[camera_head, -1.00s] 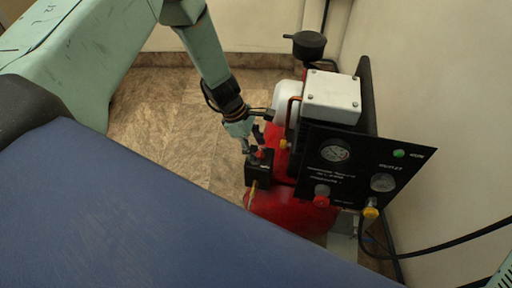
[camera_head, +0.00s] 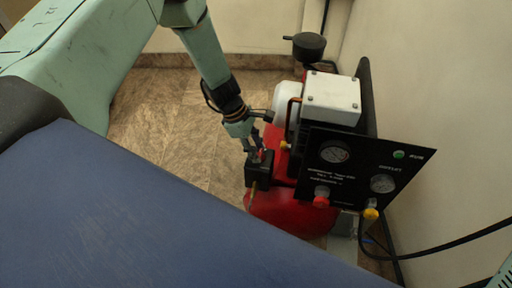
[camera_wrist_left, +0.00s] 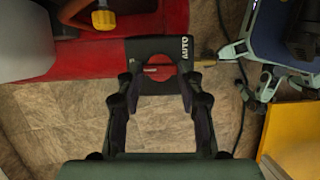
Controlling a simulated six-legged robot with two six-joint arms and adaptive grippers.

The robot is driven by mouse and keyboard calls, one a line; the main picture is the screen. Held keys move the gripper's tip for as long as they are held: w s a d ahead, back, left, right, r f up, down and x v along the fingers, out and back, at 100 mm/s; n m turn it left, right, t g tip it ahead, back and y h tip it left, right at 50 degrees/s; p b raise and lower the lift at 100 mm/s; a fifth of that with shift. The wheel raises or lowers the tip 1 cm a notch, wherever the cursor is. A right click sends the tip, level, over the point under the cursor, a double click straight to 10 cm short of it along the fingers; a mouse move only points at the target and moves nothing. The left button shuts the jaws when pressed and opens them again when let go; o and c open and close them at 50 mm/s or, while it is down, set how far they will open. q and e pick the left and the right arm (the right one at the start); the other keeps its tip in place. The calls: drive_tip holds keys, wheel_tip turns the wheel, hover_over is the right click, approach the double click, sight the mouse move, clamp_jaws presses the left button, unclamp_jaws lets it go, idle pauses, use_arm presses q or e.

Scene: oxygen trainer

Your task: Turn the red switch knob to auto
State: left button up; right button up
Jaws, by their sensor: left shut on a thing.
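The red switch knob (camera_wrist_left: 158,72) sits on a black switch box (camera_wrist_left: 143,46), which also shows in the head view (camera_head: 259,175) at the left end of the red tank. White "AUTO" lettering stands on the box to the right of the knob in the wrist view, running sideways. My left gripper (camera_head: 258,155) is at the top of the box with its fingers on either side of the knob. In the wrist view its two fingers (camera_wrist_left: 158,82) flank the knob, shut on it. The fingers hide most of the knob in the head view.
A black gauge panel (camera_head: 350,172) with a white box (camera_head: 332,97) above it stands right of the switch box, over the red tank (camera_head: 290,208). A blue surface (camera_head: 150,220) fills the lower left. Tiled floor (camera_head: 165,115) is open behind the arm.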

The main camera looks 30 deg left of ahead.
use_arm(q)
drive_tip(key=shift+m, duration=0.3)
drive_tip(key=shift+w+m+g, duration=0.15)
drive_tip(key=shift+m+g, duration=0.35)
drive_tip(key=shift+m, duration=0.5)
drive_tip(key=m, duration=0.1)
drive_tip(key=m+g, duration=0.1)
drive_tip(key=m, duration=0.1)
drive_tip(key=shift+w+f+m, duration=0.1)
drive_tip(key=shift+w+m, duration=0.05)
drive_tip(key=shift+m, duration=0.15)
drive_tip(key=m+g+b, duration=0.1)
drive_tip(key=m, duration=0.3)
drive_tip(key=m+g+y+b, duration=0.1)
drive_tip(key=m, duration=0.1)
drive_tip(key=shift+w+d+g+b, duration=0.25)
drive_tip(key=shift+g+b, duration=0.05)
drive_tip(key=m+y, duration=0.1)
drive_tip(key=m, duration=0.1)
drive_tip(key=m+y+b, duration=0.1)
drive_tip(key=m, duration=0.2)
drive_tip(key=shift+d+g, duration=0.15)
drive_tip(key=shift+g, duration=0.25)
drive_tip(key=shift+m, duration=0.3)
drive_tip(key=o, duration=1.2)
drive_tip(key=shift+c, duration=0.2)
drive_tip(key=shift+w, duration=0.1)
